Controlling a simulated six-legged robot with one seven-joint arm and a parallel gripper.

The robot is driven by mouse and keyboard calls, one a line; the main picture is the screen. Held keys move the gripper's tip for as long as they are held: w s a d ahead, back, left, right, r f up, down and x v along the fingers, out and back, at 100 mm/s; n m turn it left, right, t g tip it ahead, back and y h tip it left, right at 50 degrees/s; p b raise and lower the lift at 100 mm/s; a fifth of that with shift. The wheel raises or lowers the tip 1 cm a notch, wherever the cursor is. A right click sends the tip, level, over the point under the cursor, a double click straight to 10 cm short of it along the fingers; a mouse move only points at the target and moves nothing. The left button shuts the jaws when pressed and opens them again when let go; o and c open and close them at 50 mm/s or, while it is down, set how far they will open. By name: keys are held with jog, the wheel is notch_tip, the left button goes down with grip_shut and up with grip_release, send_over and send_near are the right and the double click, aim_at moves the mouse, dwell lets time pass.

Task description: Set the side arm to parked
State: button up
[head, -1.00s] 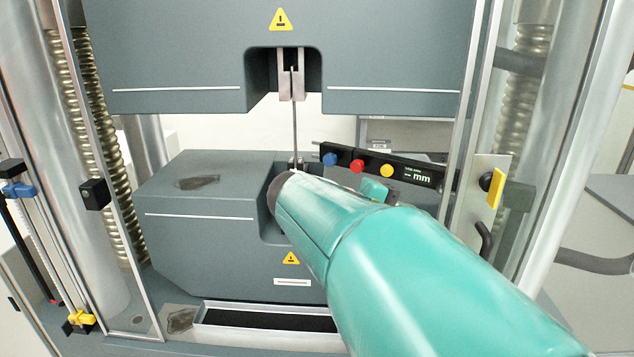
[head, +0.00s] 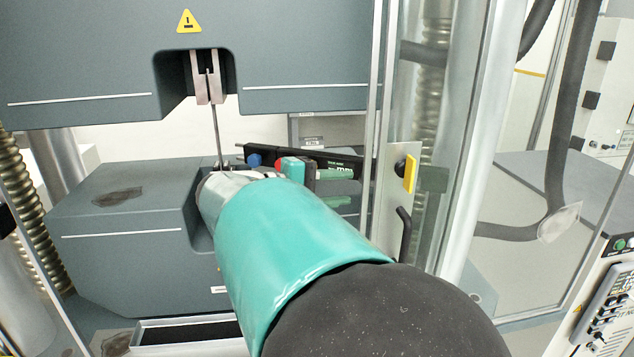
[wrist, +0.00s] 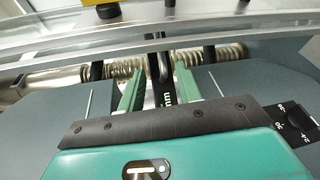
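The side arm (head: 327,158) is a black bar with a blue knob and a display reading mm, beside the specimen rod. In the wrist view the side arm (wrist: 167,94) shows between the two green fingers of my gripper (wrist: 159,82), with a gap on each side. My gripper is open. Whether the bar is fully between the fingers or just beyond them, I cannot tell.
The grey upper crosshead (head: 300,45) and lower block (head: 125,215) flank the thin specimen rod (head: 215,135). A tray (head: 190,330) lies in front of the lower block.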

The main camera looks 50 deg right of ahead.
jog(key=x, duration=0.8)
jog(key=shift+d+f, duration=0.1)
jog(key=shift+d, duration=0.2)
jog(key=shift+s, duration=0.1)
jog(key=shift+c, duration=0.2)
grip_shut()
